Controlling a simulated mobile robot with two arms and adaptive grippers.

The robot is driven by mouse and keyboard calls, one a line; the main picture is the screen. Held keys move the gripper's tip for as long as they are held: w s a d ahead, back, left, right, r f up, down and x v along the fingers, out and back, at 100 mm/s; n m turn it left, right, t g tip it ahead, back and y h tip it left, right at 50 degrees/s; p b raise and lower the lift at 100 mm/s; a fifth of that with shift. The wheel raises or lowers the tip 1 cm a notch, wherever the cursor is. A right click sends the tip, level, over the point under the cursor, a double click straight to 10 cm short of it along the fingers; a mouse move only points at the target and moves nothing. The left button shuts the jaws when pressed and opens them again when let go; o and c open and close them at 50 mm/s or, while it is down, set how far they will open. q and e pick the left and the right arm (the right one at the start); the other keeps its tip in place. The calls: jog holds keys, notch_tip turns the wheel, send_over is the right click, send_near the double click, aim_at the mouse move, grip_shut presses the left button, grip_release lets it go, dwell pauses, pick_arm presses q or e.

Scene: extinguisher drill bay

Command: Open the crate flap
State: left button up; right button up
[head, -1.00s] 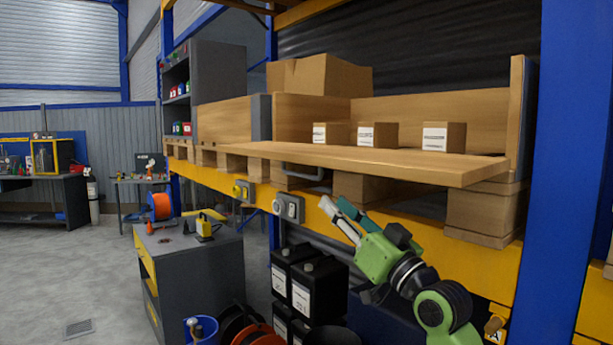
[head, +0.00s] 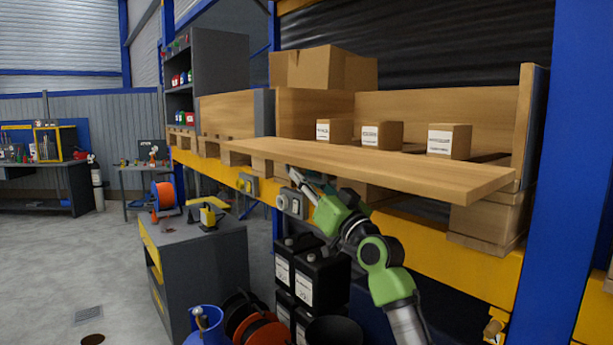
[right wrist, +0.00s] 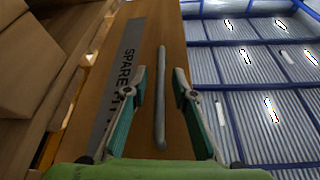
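The crate flap (head: 400,168) is a long wooden board swung out from the crate (head: 430,115), roughly level and sloping slightly down toward its outer edge. In the right wrist view its face (right wrist: 182,60) carries a grey band lettered "SPARE" and a grey bar handle (right wrist: 161,110). My right gripper (head: 296,180) is under the flap's outer side. In the wrist view its teal-padded fingers (right wrist: 160,88) stand apart, one on each side of the handle, with gaps to it. My left gripper is out of view.
Several small labelled boxes (head: 382,135) stand in the crate behind the flap. A blue post (head: 565,200) rises at the right. Black canisters (head: 318,278) and a grey cabinet (head: 205,265) stand below the yellow shelf beam (head: 430,255). Floor at the left is open.

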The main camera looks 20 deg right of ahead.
aim_at(305, 153)
grip_shut()
notch_tip(305, 153, up, 3)
jog(key=m+h+p, duration=0.1)
jog(key=p, duration=0.3)
jog(key=shift+s+a+m, duration=0.15)
jog(key=shift+m, duration=0.25)
notch_tip(305, 153, up, 3)
jog(key=shift+f+p, duration=0.1)
jog(key=shift+p, duration=0.8)
grip_release()
jog(key=shift+f, duration=0.1)
